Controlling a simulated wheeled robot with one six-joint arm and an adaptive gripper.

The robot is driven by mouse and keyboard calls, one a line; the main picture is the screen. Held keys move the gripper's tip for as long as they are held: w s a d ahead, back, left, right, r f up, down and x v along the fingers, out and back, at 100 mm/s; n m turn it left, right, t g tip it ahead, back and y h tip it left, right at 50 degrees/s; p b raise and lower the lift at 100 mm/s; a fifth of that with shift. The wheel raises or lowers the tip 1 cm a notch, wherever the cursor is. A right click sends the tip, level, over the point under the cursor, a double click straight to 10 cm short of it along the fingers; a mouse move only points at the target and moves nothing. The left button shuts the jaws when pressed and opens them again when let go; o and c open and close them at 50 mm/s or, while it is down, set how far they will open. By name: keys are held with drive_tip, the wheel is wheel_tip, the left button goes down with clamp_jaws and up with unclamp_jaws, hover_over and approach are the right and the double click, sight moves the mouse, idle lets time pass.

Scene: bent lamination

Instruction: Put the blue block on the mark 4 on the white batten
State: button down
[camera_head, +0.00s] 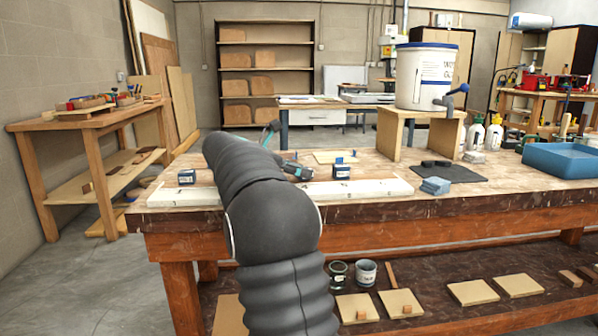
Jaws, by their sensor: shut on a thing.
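The white batten (375,189) lies along the front of the workbench, and my dark arm crosses in front of its middle. Small dark marks show on its front face, too small to read surely; the middle part is hidden. I cannot make out the blue block for certain. It may be behind my arm.
A small blue-and-white box (187,177) stands behind the batten's left part, another (341,172) behind its right part. Blue-grey pads (435,186) lie right of the batten. A wooden stand (421,115) bears a white bucket (426,77). A blue tray (562,160) is at right.

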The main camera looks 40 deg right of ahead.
drive_tip(key=shift+f, duration=0.15)
drive_tip(key=c, duration=0.7)
unclamp_jaws()
drive_tip(key=shift+o, duration=0.2)
drive_tip(key=shift+r, duration=0.2)
drive_tip(key=p+v, duration=0.1)
drive_tip(key=v, duration=1.1)
drive_tip(key=shift+s, duration=0.15)
